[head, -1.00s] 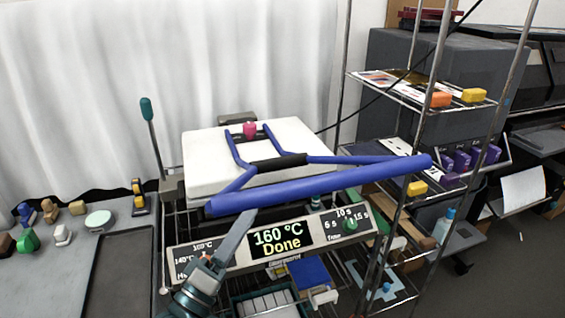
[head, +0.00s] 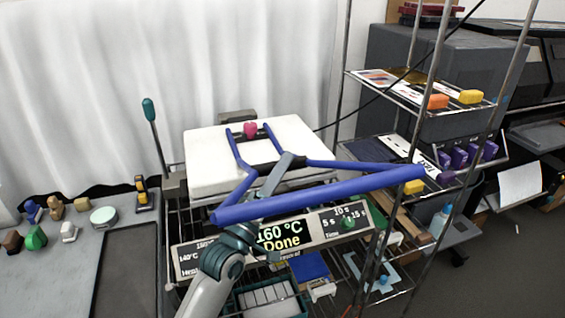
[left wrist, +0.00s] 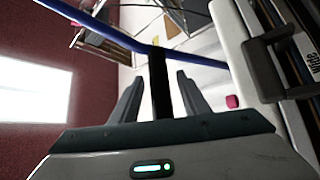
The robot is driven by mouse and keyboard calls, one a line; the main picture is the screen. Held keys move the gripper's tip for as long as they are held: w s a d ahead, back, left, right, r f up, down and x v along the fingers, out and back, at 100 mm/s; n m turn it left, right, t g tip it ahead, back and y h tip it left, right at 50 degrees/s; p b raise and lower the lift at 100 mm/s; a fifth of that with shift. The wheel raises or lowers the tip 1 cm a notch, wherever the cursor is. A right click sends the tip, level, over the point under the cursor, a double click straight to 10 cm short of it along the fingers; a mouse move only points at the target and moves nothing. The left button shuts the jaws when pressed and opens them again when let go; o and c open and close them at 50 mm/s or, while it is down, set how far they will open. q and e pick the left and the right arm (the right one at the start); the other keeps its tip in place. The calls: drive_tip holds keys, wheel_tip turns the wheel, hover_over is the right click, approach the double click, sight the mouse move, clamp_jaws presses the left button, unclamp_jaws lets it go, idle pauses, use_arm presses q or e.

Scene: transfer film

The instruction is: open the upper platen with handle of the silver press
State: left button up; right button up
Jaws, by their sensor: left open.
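The silver press has a pale, flat upper platen (head: 215,166), which lies level and looks closed. A blue handle frame (head: 320,188) stands over its front, with a black grip (head: 266,168) on its crosspiece. My left gripper (head: 286,165) reaches over the front blue bar and is at the black grip, hiding part of it. In the left wrist view the gripper (left wrist: 158,88) is open, and the black grip (left wrist: 158,70) shows between its two fingers with gaps at both sides. My right gripper is not in view.
The press's display panel (head: 330,223) reads 160 °C Done, partly behind my left wrist. A wire rack (head: 440,100) with shelves stands close at the right. A table with small coloured blocks (head: 36,237) is at the left. A teal-topped lever (head: 149,110) rises behind.

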use_arm(q)
drive_tip(key=shift+w+d+r, duration=0.2)
drive_tip(key=shift+w, duration=0.15)
